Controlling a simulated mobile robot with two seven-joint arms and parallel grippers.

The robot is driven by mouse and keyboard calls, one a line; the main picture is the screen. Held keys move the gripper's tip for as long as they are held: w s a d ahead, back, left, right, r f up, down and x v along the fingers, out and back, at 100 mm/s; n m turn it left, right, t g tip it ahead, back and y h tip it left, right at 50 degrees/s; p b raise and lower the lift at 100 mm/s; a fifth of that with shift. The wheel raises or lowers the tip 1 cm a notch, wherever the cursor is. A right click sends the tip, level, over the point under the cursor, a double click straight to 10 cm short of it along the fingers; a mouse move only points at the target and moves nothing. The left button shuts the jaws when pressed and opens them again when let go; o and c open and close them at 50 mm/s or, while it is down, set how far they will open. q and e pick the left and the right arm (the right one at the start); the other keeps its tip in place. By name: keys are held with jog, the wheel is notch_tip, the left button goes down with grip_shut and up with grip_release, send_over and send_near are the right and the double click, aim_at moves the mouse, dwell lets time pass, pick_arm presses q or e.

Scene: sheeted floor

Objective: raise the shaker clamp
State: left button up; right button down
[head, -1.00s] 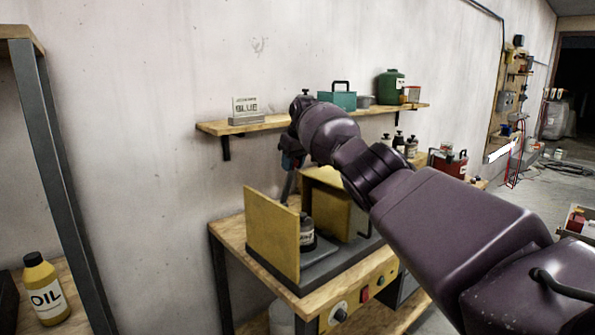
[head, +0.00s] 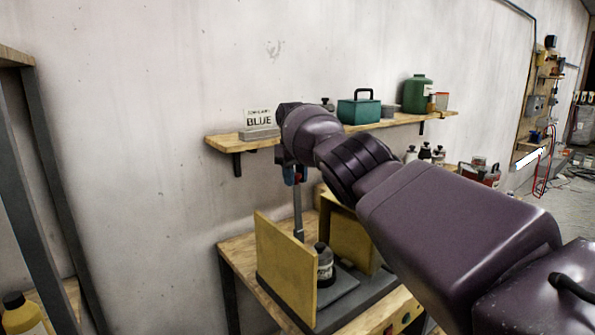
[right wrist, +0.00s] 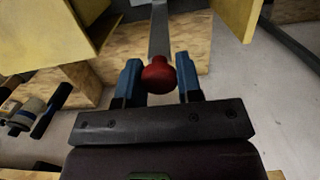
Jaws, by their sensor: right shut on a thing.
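The shaker clamp has two upright yellow plates, a near one (head: 284,265) and a far one (head: 350,238) partly behind my arm. A dark jar with a pale label (head: 324,268) stands between them. The clamp's grey lever (head: 297,218) stands nearly upright at the back; its lower end is hidden. My right gripper (head: 293,173) is at the lever's top, mostly covered by my wrist in the head view. In the right wrist view, its blue fingers are shut on the red knob (right wrist: 158,77) at the end of the lever (right wrist: 158,32). My left gripper is out of view.
The shaker sits on a wooden bench (head: 238,258). A rack post (head: 62,200) and a yellow bottle (head: 22,316) are at left.

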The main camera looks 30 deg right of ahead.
dwell(0.5)
jog(key=c, duration=0.8)
grip_release()
jog(key=shift+w+f, duration=0.1)
jog(key=shift+w, duration=0.05)
jog(key=shift+r, duration=0.2)
